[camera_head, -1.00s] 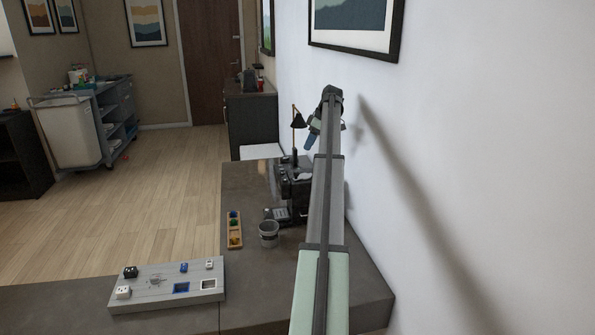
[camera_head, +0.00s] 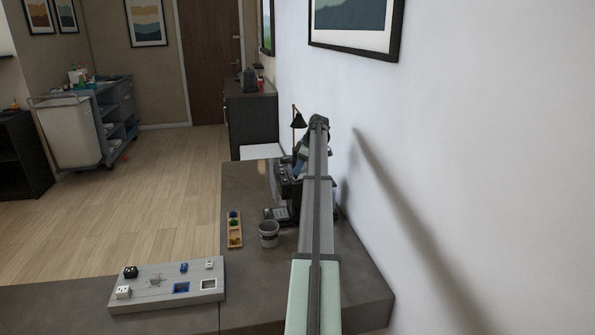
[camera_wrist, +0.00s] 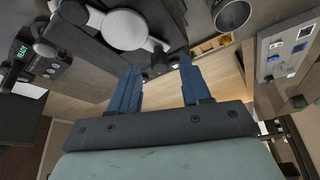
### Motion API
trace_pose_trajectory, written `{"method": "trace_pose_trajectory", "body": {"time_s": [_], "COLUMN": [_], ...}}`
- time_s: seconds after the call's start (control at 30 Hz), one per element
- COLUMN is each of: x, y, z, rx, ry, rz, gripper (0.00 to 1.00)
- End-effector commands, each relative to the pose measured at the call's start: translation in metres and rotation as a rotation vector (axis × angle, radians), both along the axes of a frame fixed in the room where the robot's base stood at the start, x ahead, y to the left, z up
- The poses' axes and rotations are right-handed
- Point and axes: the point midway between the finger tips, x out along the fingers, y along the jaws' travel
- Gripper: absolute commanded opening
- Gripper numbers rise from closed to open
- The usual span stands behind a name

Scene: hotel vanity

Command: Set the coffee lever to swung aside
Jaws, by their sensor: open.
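The dark coffee machine (camera_head: 284,187) stands on the counter by the wall, partly hidden behind my arm in the head view. In the wrist view its dark body (camera_wrist: 100,52) fills the upper left. A pale round part (camera_wrist: 124,30) with short arms lies on it; I cannot tell for sure whether this is the coffee lever. My gripper (camera_wrist: 160,64) has two blue fingers set wide apart with nothing between them. Its fingertips appear just below the machine's edge in the picture. In the head view my gripper (camera_head: 300,160) is by the machine's top, mostly behind my arm.
A grey metal cup (camera_head: 268,234) and a wooden tray (camera_head: 235,243) with small coloured things stand left of the machine. A grey panel (camera_head: 150,296) with switches lies at the front left. A black lamp (camera_head: 298,119) stands behind. The wall is close on the right.

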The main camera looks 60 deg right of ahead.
Motion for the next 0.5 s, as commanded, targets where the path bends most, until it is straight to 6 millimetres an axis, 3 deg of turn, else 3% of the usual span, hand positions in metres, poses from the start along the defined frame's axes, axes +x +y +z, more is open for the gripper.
{"method": "trace_pose_trajectory", "body": {"time_s": [0.2, 0.5], "x": [0.005, 0.006], "y": [0.002, 0.003], "z": [-0.014, -0.016], "rx": [0.001, 0.0], "ry": [0.0, 0.0], "rz": [0.0, 0.0], "gripper": [0.48, 0.48]}}
